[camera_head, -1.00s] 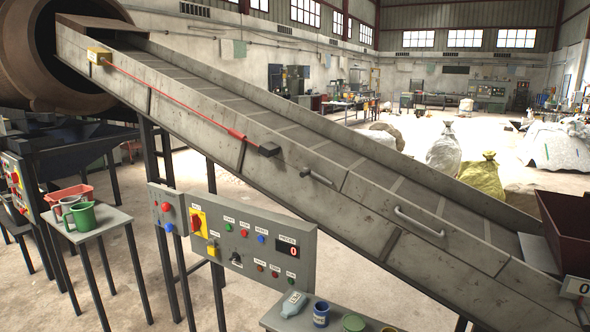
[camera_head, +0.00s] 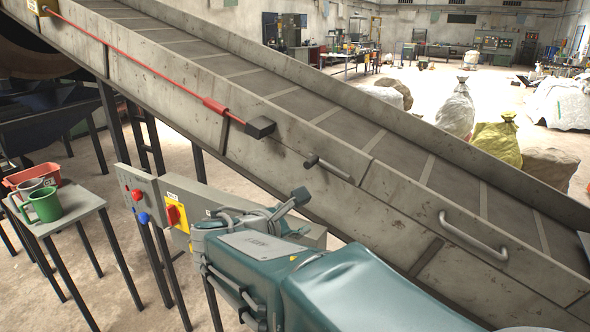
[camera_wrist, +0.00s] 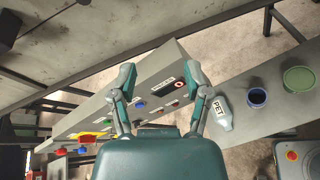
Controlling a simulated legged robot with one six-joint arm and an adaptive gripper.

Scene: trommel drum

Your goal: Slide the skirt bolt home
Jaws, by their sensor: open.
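The skirt bolt appears to be the short dark rod with a knob (camera_head: 328,168) on the side skirt (camera_head: 385,205) of the sloping conveyor. It lies along the skirt in the head view, and I cannot make it out in the wrist view. My gripper (camera_wrist: 158,75) is open and empty, with its two fingers spread over the control box (camera_wrist: 150,92) in the wrist view. In the head view my gripper (camera_head: 262,212) is below and left of the bolt, apart from it, in front of the control box. Part of it is hidden by my arm.
A red cord (camera_head: 130,62) runs down the skirt to a dark block (camera_head: 260,127). A curved grab handle (camera_head: 472,238) sticks out right of the bolt. A small table (camera_head: 75,215) with cups stands at left.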

